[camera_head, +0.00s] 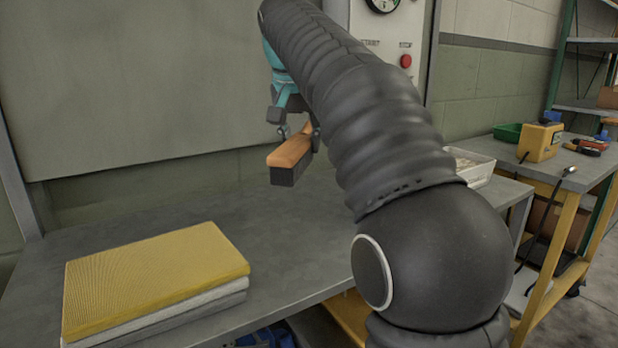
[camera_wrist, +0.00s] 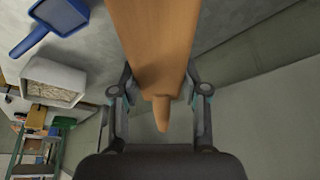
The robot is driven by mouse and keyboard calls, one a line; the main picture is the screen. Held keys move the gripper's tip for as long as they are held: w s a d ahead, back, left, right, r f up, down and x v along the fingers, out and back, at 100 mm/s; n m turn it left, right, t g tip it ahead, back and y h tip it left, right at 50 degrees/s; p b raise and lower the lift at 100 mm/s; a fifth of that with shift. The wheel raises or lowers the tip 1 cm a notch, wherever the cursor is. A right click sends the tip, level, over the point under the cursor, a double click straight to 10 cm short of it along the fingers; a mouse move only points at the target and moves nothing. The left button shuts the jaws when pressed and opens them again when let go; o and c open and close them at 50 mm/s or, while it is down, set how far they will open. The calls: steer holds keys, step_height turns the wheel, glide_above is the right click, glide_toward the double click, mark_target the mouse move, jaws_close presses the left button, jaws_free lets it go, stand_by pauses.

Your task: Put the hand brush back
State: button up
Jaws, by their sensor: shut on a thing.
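The hand brush (camera_head: 290,157) has an orange-brown wooden back and dark bristles on its underside. My gripper (camera_head: 296,132) is shut on it and holds it above the grey bench, left of my arm in the head view. In the wrist view the brush's wooden back (camera_wrist: 152,40) lies between the two fingers of my gripper (camera_wrist: 160,100), with its narrow end pointing down the picture. A blue dustpan (camera_wrist: 58,28) lies on the bench at the upper left of the wrist view. My arm hides part of the bench in the head view.
A yellow-topped stack (camera_head: 155,275) lies at the bench's front left. A white tray (camera_head: 470,166) stands on the bench right of my arm; it also shows in the wrist view (camera_wrist: 52,82). A control panel with a red button (camera_head: 405,61) is behind. The bench middle (camera_head: 270,230) is clear.

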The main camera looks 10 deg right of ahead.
step_height(320, 180, down, 9)
steer(key=shift+s+f+b, duration=0.1)
steer(key=shift+f+b, duration=0.1)
steer(key=shift+b, duration=0.65)
steer(key=w, duration=0.1)
steer(key=w+d, duration=0.1)
steer(key=shift+w+d+r+p, duration=0.1)
steer(key=shift+w+d+p, duration=0.05)
steer(key=shift+w+p, duration=0.2)
steer(key=shift+w+d+p, duration=0.15)
steer(key=shift+w+d, duration=0.2)
steer(key=shift+w, duration=0.35)
steer(key=shift+w+d+p, duration=0.2)
steer(key=shift+w+d, duration=0.15)
steer(key=shift+w, duration=0.3)
steer(key=shift+w+d+p, duration=0.15)
steer(key=shift+w+d, duration=0.2)
steer(key=shift+w, duration=0.35)
steer(key=shift+w+d+f, duration=0.15)
steer(key=shift+w+f, duration=0.1)
steer(key=shift+f, duration=0.35)
steer(key=o, duration=1.3)
steer(key=shift+f, duration=0.1)
